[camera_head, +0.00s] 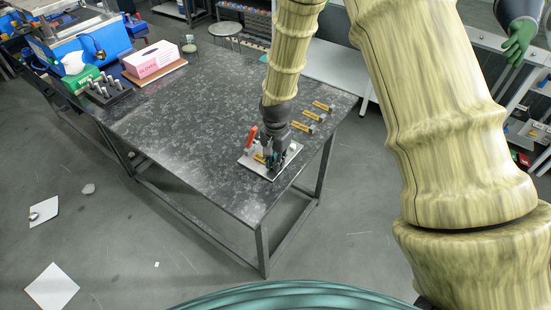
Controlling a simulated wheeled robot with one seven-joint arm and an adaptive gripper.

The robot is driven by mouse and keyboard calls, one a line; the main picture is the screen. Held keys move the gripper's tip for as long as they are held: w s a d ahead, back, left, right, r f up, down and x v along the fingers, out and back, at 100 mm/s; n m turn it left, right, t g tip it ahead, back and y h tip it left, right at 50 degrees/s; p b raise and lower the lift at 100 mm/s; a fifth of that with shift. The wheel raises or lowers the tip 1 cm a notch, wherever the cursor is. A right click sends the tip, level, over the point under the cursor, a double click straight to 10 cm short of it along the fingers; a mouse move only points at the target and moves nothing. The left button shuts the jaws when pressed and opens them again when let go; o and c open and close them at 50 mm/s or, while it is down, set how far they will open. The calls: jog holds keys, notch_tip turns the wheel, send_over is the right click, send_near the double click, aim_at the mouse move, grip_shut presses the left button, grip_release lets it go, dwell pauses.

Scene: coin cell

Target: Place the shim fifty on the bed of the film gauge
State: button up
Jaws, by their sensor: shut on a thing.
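The film gauge is a pale plate (247,164) near the front right corner of the dark speckled table, with an orange-red handled part (251,137) standing on its left side. My gripper (271,161) is low over the plate, pointing down, its dark fingers hiding much of the gauge. It is shut on a small yellow piece (260,158), likely the shim fifty, seen at the fingers' left. Any label on it is too small to read. I cannot tell whether the piece touches the bed.
Several yellow-and-grey strips, such as this one (313,116), lie in a row behind the gauge near the table's right edge. A pink box (152,60) and a dark rack (106,93) stand at the table's far left. The table's middle (195,110) is clear.

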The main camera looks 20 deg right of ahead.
jog(key=shift+f, duration=0.15)
jog(key=o, duration=0.8)
jog(key=shift+c, duration=0.2)
notch_tip(320, 180, up, 12)
jog(key=b, duration=0.4)
jog(key=shift+r+b, duration=0.2)
jog(key=shift+b, duration=0.1)
